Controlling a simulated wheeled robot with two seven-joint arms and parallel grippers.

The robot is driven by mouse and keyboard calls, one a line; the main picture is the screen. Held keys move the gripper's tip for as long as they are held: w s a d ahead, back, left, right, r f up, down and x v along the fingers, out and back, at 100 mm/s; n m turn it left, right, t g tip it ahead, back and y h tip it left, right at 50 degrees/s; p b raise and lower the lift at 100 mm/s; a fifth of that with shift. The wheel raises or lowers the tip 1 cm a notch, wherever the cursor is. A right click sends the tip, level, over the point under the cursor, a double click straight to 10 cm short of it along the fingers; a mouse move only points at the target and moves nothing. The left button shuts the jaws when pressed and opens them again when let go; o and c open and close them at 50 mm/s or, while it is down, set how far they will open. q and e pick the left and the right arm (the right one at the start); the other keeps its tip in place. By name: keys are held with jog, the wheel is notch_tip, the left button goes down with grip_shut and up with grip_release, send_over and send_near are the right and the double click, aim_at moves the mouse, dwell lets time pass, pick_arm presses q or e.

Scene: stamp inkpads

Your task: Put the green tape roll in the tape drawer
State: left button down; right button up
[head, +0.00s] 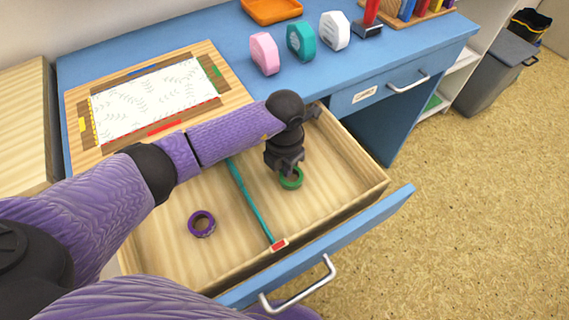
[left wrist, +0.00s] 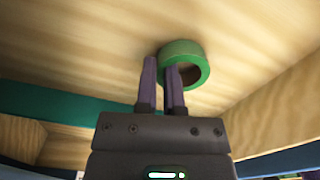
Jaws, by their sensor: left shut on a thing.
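The green tape roll (head: 291,180) is in the right compartment of the open wooden drawer (head: 345,165), close to the drawer floor. I cannot tell whether it touches the floor. My left gripper (head: 287,170) points down into this compartment and is shut on the roll. In the left wrist view, the two purple fingers (left wrist: 161,80) pinch the wall of the green roll (left wrist: 187,50), one on each side of it. My right gripper is not in view.
A teal divider (head: 249,199) splits the drawer. A purple tape roll (head: 202,223) lies in the left compartment. The blue drawer front (head: 370,222) has a metal handle (head: 301,285). Behind are a wooden board with paper (head: 155,95) and pink, teal and white dispensers (head: 300,42).

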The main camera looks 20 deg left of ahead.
pick_arm(q)
jog(key=shift+f, duration=0.2)
jog(key=c, duration=0.7)
grip_release()
jog(key=shift+c, duration=0.2)
notch_tip(320, 180, up, 12)
jog(key=p, duration=0.5)
jog(key=shift+r+p, duration=0.2)
jog(key=shift+p, duration=0.2)
